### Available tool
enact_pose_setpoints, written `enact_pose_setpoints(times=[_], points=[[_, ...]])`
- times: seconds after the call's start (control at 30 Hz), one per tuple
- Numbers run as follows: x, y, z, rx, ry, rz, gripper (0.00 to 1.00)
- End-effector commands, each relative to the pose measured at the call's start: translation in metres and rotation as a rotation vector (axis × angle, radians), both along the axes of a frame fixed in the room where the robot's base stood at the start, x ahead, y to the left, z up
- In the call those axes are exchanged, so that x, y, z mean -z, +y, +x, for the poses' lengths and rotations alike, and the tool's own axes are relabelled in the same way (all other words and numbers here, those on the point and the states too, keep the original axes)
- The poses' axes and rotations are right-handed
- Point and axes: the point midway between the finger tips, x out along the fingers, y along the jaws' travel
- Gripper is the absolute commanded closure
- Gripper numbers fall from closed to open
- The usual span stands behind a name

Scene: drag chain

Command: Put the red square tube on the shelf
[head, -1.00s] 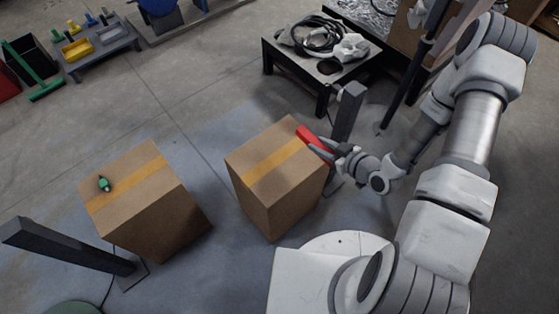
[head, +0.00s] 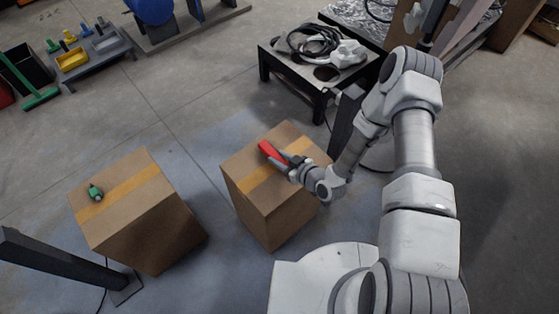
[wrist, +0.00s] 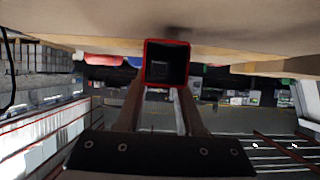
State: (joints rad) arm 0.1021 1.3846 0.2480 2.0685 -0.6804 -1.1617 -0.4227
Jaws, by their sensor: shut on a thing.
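The red square tube (head: 269,151) is held in my gripper (head: 287,161) above the top of the right cardboard box, near its orange tape. Whether it touches the box top is hard to tell. In the wrist view the tube (wrist: 148,64) shows end-on as a red square frame with a dark hollow. The fingers of my gripper (wrist: 160,98) are shut on it. I cannot tell for sure which thing is the shelf.
The right cardboard box (head: 268,215) stands under my gripper. Another box (head: 150,225) with a small green object (head: 95,192) is to the left. A black table (head: 335,75) with cables is behind, and a low rack with bins (head: 72,60) is far left. Bare floor lies between.

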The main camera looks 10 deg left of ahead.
Motion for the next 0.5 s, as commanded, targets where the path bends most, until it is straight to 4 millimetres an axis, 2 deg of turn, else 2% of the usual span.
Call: enact_pose_setpoints(times=[0.07, 0.43, 0.47, 0.5], points=[[0.0095, 0.0003, -0.0002, -0.001, 0.000, 0.001, 1.00], [0.0135, -0.0001, -0.0001, -0.001, -0.001, 0.000, 1.00], [0.0123, -0.0001, -0.0002, -0.001, 0.000, 0.000, 0.60], [0.0117, -0.0001, -0.0002, -0.001, 0.000, 0.000, 0.53]])
